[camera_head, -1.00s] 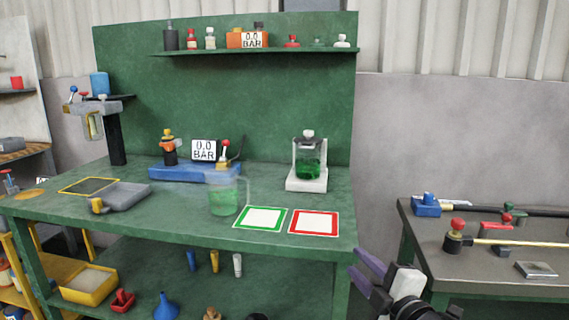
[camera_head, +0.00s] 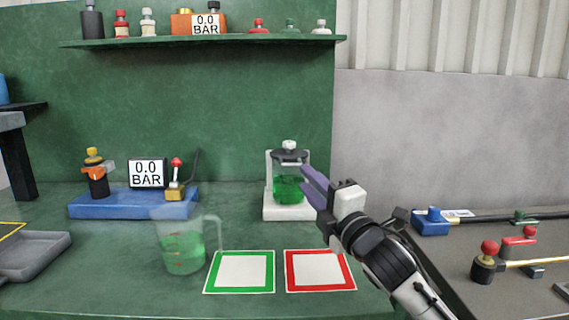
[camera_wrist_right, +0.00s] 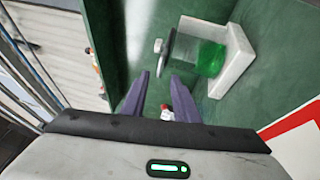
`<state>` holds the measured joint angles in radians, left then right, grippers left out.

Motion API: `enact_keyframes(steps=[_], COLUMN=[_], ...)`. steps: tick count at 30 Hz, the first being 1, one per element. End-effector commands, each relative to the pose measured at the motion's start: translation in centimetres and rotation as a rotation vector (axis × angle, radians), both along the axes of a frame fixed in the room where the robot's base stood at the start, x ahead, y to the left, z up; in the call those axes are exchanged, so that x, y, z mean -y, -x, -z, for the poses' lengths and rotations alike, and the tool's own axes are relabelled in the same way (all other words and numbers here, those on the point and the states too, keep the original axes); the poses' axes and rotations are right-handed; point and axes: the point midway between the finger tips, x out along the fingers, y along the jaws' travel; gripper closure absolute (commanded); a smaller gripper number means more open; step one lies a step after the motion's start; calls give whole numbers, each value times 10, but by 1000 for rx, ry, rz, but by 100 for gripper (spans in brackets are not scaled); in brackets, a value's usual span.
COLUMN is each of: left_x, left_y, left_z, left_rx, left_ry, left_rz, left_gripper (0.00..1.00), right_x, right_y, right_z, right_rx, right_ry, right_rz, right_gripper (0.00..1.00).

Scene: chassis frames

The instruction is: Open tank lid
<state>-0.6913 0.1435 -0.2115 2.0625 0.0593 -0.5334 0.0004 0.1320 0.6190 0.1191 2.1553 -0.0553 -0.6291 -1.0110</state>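The tank (camera_head: 288,187) is a clear vessel with green liquid, standing in a white holder (camera_head: 290,212) at the back of the green bench. Its dark lid (camera_head: 289,156) has a pale knob (camera_head: 289,145) on top and looks closed. My right gripper (camera_head: 308,180) is just right of the tank, with purple fingers pointing at it. In the right wrist view the fingers (camera_wrist_right: 160,84) are spread and empty, and the tank (camera_wrist_right: 208,57) lies beyond them, on its side in the picture, with its knob (camera_wrist_right: 159,46) to the left. My left gripper is not in view.
A measuring jug (camera_head: 183,245) with green liquid stands left of the green-framed card (camera_head: 240,271) and red-framed card (camera_head: 319,270). A blue base (camera_head: 130,203) carries a gauge (camera_head: 147,173). A shelf (camera_head: 210,41) with bottles hangs above. Another table is at right.

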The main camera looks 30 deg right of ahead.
Motion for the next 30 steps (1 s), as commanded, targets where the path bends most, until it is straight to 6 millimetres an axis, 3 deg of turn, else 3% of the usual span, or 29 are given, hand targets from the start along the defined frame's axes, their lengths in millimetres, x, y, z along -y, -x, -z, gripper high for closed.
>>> enact_keyframes(steps=[4, 15, 26, 30], left_x=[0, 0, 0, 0], left_y=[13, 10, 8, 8], left_z=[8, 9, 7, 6], left_rx=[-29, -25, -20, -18], left_ry=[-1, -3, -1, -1], left_rz=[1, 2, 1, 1], left_gripper=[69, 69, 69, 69], right_x=[4, 12, 13, 13], right_y=[-26, -79, -86, -86], right_z=[-6, -15, -16, -15], right_rx=[3, 1, -1, -1], right_ry=[-4, -3, -2, -2], right_rz=[0, 0, -1, -1], right_gripper=[73, 73, 73, 93])
